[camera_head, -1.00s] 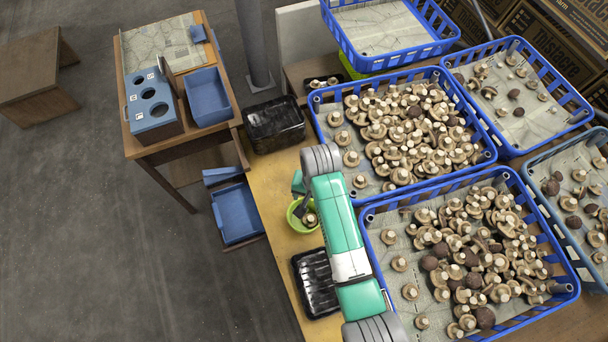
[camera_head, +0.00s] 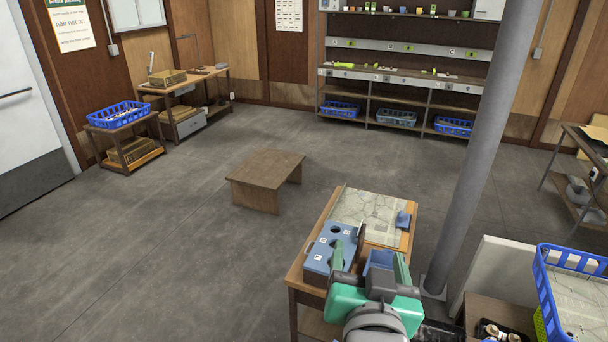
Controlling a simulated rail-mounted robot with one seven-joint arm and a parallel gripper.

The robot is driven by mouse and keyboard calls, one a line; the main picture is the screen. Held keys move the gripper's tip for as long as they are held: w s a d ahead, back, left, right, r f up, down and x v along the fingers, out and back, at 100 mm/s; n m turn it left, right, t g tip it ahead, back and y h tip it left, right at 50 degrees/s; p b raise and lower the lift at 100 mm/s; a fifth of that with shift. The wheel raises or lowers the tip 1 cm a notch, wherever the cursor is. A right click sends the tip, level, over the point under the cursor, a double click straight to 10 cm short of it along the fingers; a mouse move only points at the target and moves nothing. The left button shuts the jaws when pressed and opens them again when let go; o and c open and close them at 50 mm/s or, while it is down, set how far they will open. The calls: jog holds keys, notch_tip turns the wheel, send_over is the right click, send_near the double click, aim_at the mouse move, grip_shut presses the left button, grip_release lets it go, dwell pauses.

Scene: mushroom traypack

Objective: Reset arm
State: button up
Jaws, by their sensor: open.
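My gripper (camera_head: 369,264) is at the lower middle of the head view, on the end of my green and grey arm. Its two green fingers stand apart, and I see nothing held between them. In the picture it overlaps the wooden side table (camera_head: 299,276). The blue block with round holes (camera_head: 318,262) on that table is just left of the fingers. A blue bin (camera_head: 380,259) shows partly between and behind the fingers. I cannot tell how high my gripper is above the table.
A low wooden bench (camera_head: 265,172) stands on open grey floor. A grey pillar (camera_head: 480,150) rises right of the side table. A blue crate (camera_head: 545,290) and a black tray with mushrooms (camera_head: 500,330) are at lower right. Shelves (camera_head: 400,75) line the back wall.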

jog(key=s+a+r+n+t+y+p, duration=0.1)
jog(key=s+a+r+t, duration=0.3)
jog(key=r, duration=0.5)
jog(key=s+a+r+n+t+y+p, duration=0.1)
jog(key=s+a+r+n+t, duration=0.15)
jog(key=s+r, duration=0.45)
jog(key=s+a+r+n+t+y+p, duration=0.15)
jog(key=s+a+r, duration=0.3)
jog(key=r, duration=0.55)
notch_tip(320, 180, up, 8)
jog(key=m+p, duration=0.1)
jog(key=p, duration=0.8)
jog(key=shift+w+r+t, duration=0.25)
jog(key=shift+w+t, duration=0.05)
jog(key=shift+w, duration=0.15)
jog(key=shift+h, duration=0.25)
